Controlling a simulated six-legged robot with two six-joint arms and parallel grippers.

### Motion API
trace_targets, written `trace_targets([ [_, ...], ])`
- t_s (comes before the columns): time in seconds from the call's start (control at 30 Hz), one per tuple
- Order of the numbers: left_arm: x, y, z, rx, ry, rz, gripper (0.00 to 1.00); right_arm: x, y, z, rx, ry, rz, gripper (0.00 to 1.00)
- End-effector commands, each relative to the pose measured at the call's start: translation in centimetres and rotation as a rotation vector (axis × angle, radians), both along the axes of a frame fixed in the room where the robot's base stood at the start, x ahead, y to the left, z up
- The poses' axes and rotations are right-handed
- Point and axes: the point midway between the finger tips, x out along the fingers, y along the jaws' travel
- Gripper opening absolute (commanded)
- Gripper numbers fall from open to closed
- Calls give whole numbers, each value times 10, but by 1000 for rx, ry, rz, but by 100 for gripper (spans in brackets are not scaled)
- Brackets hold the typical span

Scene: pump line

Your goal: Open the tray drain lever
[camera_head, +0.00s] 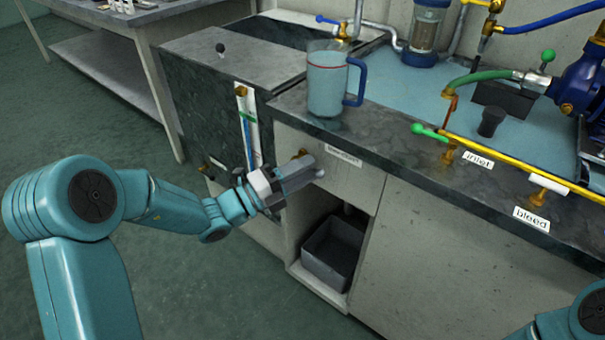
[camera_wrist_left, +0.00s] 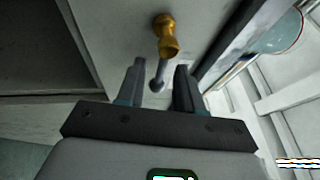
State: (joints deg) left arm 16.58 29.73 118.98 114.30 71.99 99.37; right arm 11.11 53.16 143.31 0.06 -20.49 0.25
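The drain lever is a brass valve fitting (camera_wrist_left: 166,36) with a grey handle (camera_wrist_left: 158,76), on the cabinet front in the left wrist view. In the head view its brass end (camera_head: 301,153) shows just above my left gripper (camera_head: 312,174). A white label (camera_head: 343,158), too small to read surely, is beside it. In the left wrist view, my left gripper (camera_wrist_left: 158,85) is open, with the grey handle between its two fingers and visible gaps on either side. Contact cannot be confirmed. Only part of my right arm shows at the lower right; its gripper is out of view.
A clear jug (camera_head: 328,88) with a blue handle stands on the dark counter edge above the lever. A grey bin (camera_head: 333,252) sits in the open cabinet bay below. Yellow pipe with inlet and bleed labels (camera_head: 532,219) runs along the right. The floor at left is clear.

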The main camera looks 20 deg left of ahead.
Motion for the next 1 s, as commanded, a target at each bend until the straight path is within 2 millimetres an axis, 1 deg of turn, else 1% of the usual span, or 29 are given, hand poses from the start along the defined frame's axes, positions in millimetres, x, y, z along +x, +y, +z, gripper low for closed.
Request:
trace_targets([
  [0.27,2,-1,1,0,0,0,36,0,0,0,0,0,0,0],
  [0.3,2,-1,0,0,0,0,29,0,0,0,0,0,0,0],
  [0.4,2,-1,0,0,0,0,0,0,0,0,0,0,0,0],
  [1.0,1,-1,0,0,1,0,0,0,0,0,0,0,0,0],
])
